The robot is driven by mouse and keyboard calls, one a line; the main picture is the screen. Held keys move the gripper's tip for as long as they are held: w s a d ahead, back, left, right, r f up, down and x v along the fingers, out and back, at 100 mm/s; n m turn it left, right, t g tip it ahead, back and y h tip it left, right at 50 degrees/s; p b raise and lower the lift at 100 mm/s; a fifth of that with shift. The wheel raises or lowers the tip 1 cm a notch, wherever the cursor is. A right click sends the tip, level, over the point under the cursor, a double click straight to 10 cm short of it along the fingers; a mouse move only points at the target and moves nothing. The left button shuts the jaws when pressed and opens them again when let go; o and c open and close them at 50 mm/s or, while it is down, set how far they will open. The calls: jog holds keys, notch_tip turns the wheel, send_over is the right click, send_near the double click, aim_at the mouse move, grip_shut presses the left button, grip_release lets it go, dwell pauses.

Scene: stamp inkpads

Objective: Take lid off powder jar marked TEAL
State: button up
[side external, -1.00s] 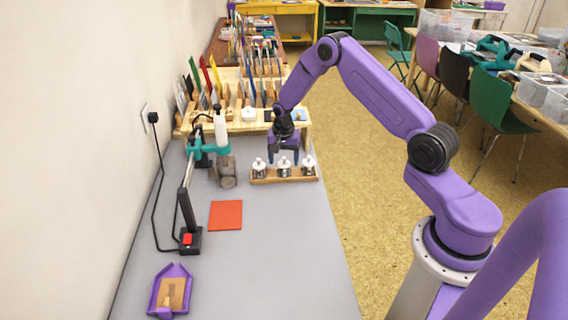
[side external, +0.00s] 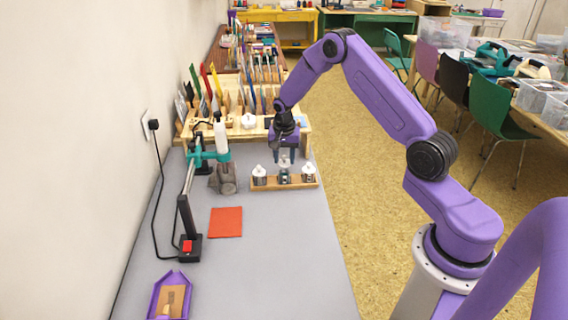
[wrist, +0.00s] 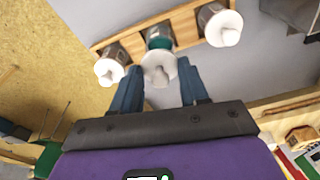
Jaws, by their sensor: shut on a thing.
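Three small jars stand in a row in a wooden rack (side external: 267,187). The middle jar (side external: 284,179) shows teal at its top, also visible in the wrist view (wrist: 158,42). Its white knobbed lid (wrist: 158,70) is between my fingers, raised a little above the jar. My gripper (side external: 285,158) is shut on this lid, with one blue finger on each side in the wrist view. The left jar (side external: 259,179) and right jar (side external: 308,175) have white lids on. No lettering on the jars is legible.
A red-orange pad (side external: 226,222) lies on the grey table (side external: 275,255). A teal-and-black clamp arm (side external: 187,205) and a grey block (side external: 224,180) stand to the left. A wooden tool rack (side external: 240,132) is behind. The front of the table is mostly clear.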

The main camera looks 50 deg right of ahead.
jog(key=s+a+r, duration=0.4)
jog(key=s+r, duration=0.5)
jog(key=s, duration=0.4)
jog(key=w+a+f, duration=0.2)
jog(key=a+f, duration=0.3)
jog(key=a, duration=0.5)
send_over(253, 201)
jog(key=s, duration=0.2)
jog(key=f, duration=0.8)
jog(key=shift+w+a+f, duration=0.15)
jog(key=shift+w, duration=0.1)
jog(key=shift+w+f, duration=0.5)
jog(key=shift+f, duration=0.05)
jog(key=shift+w+f, duration=0.15)
jog(key=shift+f, duration=1.5)
jog(key=shift+f, duration=0.1)
